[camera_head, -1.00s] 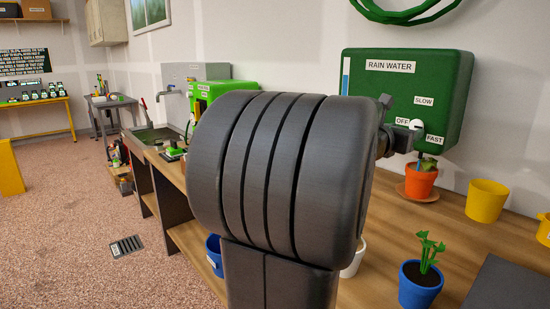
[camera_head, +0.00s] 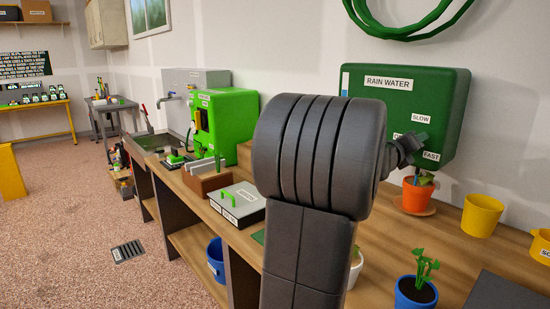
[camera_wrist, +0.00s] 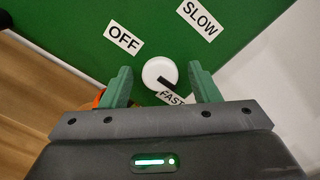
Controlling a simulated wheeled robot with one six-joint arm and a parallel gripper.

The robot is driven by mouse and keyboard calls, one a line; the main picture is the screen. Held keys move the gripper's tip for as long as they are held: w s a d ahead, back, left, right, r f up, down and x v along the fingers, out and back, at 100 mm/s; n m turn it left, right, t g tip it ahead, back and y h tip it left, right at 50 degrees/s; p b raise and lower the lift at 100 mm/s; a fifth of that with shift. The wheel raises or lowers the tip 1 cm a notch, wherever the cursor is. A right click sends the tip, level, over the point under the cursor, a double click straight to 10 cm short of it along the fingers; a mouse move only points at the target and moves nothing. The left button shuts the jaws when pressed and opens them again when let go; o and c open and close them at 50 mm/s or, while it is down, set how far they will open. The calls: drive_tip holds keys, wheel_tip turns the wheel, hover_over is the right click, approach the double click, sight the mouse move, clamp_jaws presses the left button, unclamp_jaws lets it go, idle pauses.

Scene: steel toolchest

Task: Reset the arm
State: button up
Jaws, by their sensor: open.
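My gripper (camera_wrist: 161,90) is open in the wrist view, with its two green fingers on either side of a white round knob (camera_wrist: 160,73). I cannot tell whether the fingers touch the knob. The knob has a dark pointer towards the FAST label (camera_wrist: 171,97). The OFF label (camera_wrist: 123,39) and SLOW label (camera_wrist: 199,19) are also on the green panel. In the head view my gripper (camera_head: 419,148) is at the lower right of the green RAIN WATER tank (camera_head: 385,98), and my dark arm hides part of the bench.
An orange pot (camera_head: 416,197) stands on a saucer just below my gripper. A yellow pot (camera_head: 482,215) and a blue pot with a plant (camera_head: 415,296) stand on the wooden bench (camera_head: 385,236). A grey box (camera_head: 238,205) and a green machine (camera_head: 232,120) are left of my arm.

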drive_tip(key=n+p, duration=0.4)
drive_tip(key=n, duration=0.6)
drive_tip(key=shift+n+p, duration=0.35)
drive_tip(key=shift+n, duration=0.05)
